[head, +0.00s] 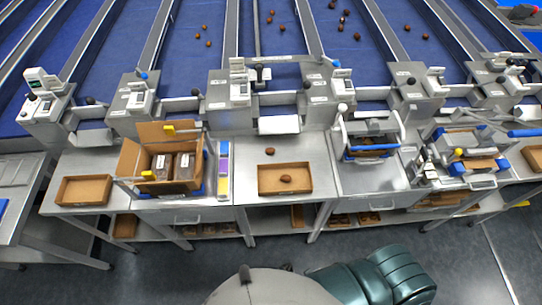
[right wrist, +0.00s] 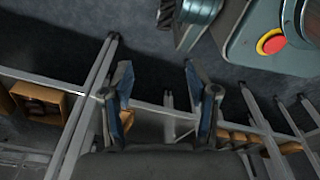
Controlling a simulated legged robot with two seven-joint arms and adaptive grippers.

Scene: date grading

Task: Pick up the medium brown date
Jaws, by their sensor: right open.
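One brown date (head: 270,151) lies on the bare steel table top, just behind a shallow cardboard tray. A second, brown date (head: 286,178) lies inside that tray (head: 262,191). Both look a similar brown at this size; I cannot tell which is the medium brown one. My right gripper (right wrist: 158,80) is in the right wrist view. Its two fingers are apart with nothing between them. It points at the floor and table legs, away from both dates. My left gripper is in neither view.
Blue conveyor lanes (head: 197,65) with scattered dates run behind the table. An open cardboard box (head: 129,158) with dark packs stands left of the tray, an empty tray (head: 83,190) farther left. A scale with a handle frame stands right. A red button shows in the wrist view.

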